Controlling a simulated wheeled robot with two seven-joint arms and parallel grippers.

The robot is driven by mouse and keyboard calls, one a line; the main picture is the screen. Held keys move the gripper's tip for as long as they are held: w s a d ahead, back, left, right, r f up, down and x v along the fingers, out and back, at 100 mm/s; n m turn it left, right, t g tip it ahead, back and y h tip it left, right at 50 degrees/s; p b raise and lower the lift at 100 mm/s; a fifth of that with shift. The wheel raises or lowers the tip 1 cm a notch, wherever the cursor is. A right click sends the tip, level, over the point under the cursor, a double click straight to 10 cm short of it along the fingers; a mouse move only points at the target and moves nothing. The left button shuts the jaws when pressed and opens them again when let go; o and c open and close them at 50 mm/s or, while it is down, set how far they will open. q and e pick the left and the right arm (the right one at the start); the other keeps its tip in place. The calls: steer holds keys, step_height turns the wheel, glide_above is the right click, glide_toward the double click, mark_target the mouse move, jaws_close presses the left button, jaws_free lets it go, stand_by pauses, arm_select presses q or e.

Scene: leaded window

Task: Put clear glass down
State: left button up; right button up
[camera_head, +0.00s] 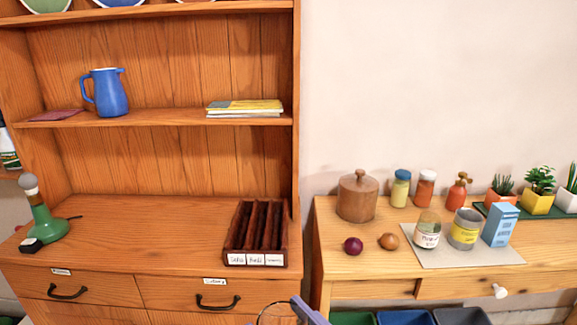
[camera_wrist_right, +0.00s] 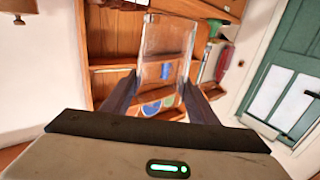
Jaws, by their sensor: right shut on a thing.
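A clear, flat glass pane (camera_wrist_right: 168,40) stands out from my right gripper (camera_wrist_right: 160,84) in the right wrist view. The jaws are shut on it, one finger at each side, and the shelves show through it. A small grey-purple piece of a gripper (camera_head: 309,312) shows at the bottom edge of the head view, beside a thin dark curved outline that I cannot make out. A dark wooden rack (camera_head: 232,238) with upright slots stands on the cabinet top. White labels are on its front, too small to read surely. My left gripper is not clearly in view.
The cabinet top (camera_head: 140,235) is bare between the rack and a green lamp-like object (camera_head: 42,215) at left. A side table (camera_head: 330,245) at right holds jars, a wooden canister (camera_head: 357,197), a carton and plants. Bins (camera_head: 405,317) stand below it.

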steer(key=s+d+f+m+t+h, duration=0.1)
steer(key=d+h, duration=0.4)
steer(key=d, duration=0.5)
steer(key=s+d+f+m+t+h, duration=0.2)
steer(key=d+f+m+h, duration=0.2)
steer(key=d, duration=0.7)
steer(key=shift+s+d+f+m+t+h, duration=0.2)
steer(key=shift+m+t+h, duration=0.1)
steer(key=shift+m+h, duration=0.75)
